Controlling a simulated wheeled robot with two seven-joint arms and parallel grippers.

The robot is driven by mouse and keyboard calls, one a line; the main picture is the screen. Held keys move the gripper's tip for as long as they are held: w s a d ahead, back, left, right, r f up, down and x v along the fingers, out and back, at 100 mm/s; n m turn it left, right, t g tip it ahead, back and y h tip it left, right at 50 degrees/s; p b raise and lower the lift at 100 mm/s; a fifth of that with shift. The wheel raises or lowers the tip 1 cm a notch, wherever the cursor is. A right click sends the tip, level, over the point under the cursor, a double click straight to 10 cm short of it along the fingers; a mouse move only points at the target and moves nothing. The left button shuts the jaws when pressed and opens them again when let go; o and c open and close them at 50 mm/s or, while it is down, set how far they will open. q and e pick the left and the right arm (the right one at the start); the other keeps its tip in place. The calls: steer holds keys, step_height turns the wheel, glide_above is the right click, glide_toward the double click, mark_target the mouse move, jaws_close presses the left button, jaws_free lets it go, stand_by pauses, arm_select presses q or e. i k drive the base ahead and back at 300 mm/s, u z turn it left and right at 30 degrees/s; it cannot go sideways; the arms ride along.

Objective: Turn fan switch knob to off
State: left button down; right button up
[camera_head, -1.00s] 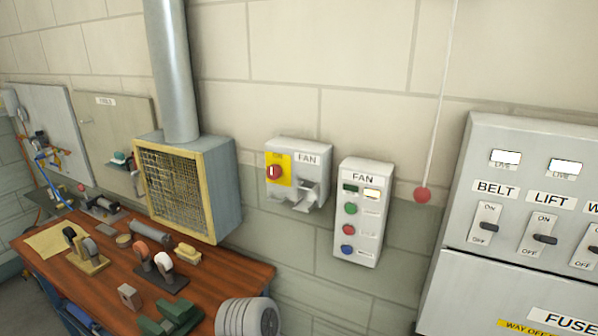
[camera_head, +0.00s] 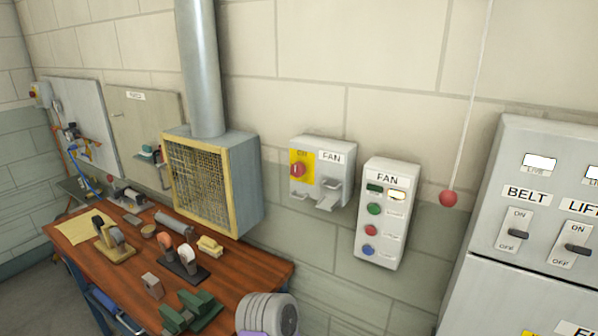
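The fan switch box (camera_head: 336,164) is a grey wall box labelled FAN. Its red round knob (camera_head: 297,169) sits on a yellow plate (camera_head: 303,156) at the box's left. The knob has a pale mark, but its exact setting is too small to read. Beside it to the right, a second grey box (camera_head: 386,213), also labelled FAN, carries green, red and blue round buttons and a lit window. Neither of my grippers shows in the view, and nothing touches the knob.
A wooden workbench (camera_head: 250,282) with several tools stands below left. A mesh-fronted fan housing (camera_head: 200,190) with a duct is above it. A ribbed grey object (camera_head: 267,314) is at the bottom. A red ball (camera_head: 448,198) hangs on a cord. A switch cabinet (camera_head: 480,262) is at right.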

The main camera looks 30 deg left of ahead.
mark_target(298, 169)
steer(key=u, duration=0.55)
steer(key=k, duration=1.3)
steer(key=u, duration=1)
steer(key=i, duration=1.45)
steer(key=z, duration=0.8)
